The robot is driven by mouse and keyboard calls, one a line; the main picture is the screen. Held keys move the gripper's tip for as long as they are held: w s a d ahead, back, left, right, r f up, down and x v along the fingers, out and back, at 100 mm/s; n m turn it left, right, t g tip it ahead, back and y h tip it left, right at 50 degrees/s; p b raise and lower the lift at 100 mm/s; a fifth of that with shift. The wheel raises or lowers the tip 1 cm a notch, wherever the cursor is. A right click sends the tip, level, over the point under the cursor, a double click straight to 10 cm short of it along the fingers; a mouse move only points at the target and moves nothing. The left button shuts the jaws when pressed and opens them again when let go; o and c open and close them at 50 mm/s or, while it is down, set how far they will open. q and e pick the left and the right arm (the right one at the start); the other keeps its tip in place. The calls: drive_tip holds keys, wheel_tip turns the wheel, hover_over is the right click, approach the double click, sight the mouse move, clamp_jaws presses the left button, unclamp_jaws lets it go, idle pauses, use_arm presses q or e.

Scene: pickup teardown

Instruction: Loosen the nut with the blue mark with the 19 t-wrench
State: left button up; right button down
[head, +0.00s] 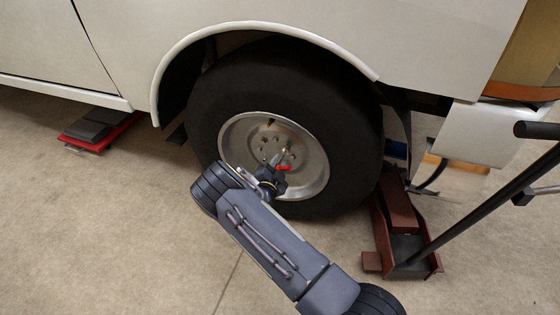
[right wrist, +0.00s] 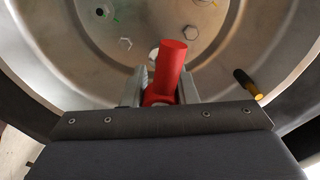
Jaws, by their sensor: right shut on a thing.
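The wheel (head: 310,182) of the white pickup has a silver rim with several nuts around its hub. My right gripper (head: 276,167) is in front of the lower hub, shut on a red wrench (head: 284,168). In the right wrist view, the red bar (right wrist: 171,65) of the wrench stands between the fingers (right wrist: 160,92) and points toward the hub face. I cannot make out a blue mark or the wrench's size. Whether its socket sits on a nut is hidden. My left gripper is not in view.
A dark red floor jack (head: 398,212) with a long black handle (head: 490,205) stands right of the tire. A red and black block (head: 98,130) lies under the sill at left. A black and yellow stem (right wrist: 248,84) sticks out at the rim. The front floor is clear.

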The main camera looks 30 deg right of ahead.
drive_tip(key=shift+s+a, duration=0.1)
drive_tip(key=shift+a, duration=0.05)
drive_tip(key=shift+p+v, duration=0.65)
drive_tip(key=shift+v, duration=0.75)
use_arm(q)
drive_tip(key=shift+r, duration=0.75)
use_arm(e)
drive_tip(key=shift+s+a, duration=0.4)
